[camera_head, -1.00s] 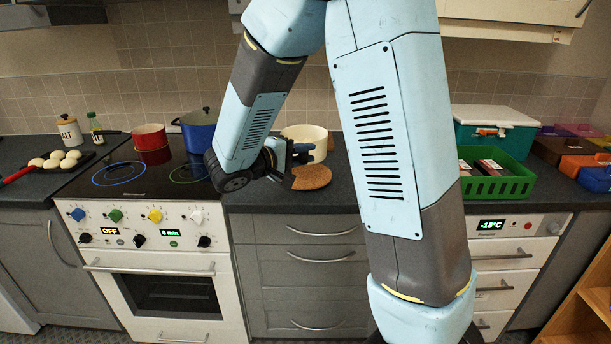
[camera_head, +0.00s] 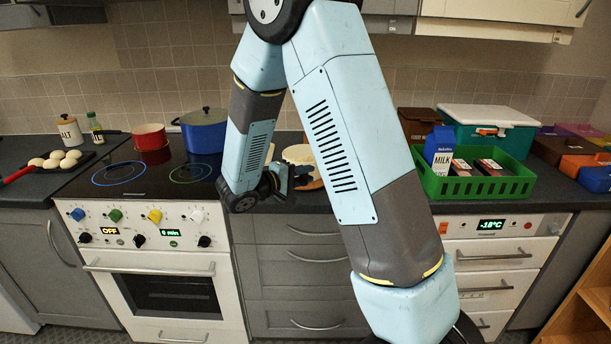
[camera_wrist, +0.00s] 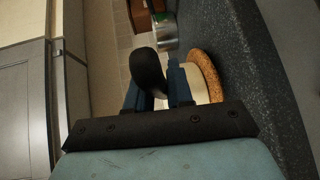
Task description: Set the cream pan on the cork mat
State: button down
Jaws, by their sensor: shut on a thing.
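My gripper (camera_head: 299,175) is low over the counter and shut on the dark handle (camera_wrist: 148,70) of the cream pan, which stands between the two blue fingers in the wrist view (camera_wrist: 157,88). The cream pan (camera_head: 297,153) is partly hidden behind my arm; its pale side also shows in the wrist view (camera_wrist: 203,92). The cork mat (camera_head: 312,184) is a round brown disc on the counter, mostly covered by the pan and my arm. Its edge shows against the pan in the wrist view (camera_wrist: 210,74). I cannot tell whether pan and mat touch.
A blue pot (camera_head: 204,132) and a red pot (camera_head: 150,137) stand on the hob to the left. A green basket (camera_head: 473,186) with a milk carton (camera_head: 439,148) and other packs stands to the right. The counter (camera_head: 345,203) front edge is close.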

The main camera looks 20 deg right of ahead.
jog(key=c, duration=1)
grip_release()
jog(key=v, duration=1.2)
jog(key=s+d+r+m+g+y, duration=0.4)
jog(key=s+d+r+g+y, duration=0.25)
jog(key=s+d, duration=0.55)
jog(key=s+r+m+t+y, duration=0.1)
jog(key=s+r+t+y, duration=0.5)
jog(key=s, duration=0.5)
jog(key=shift+s+a+r+y, duration=0.4)
jog(key=shift+r+y, duration=0.6)
jog(key=shift+y, duration=0.35)
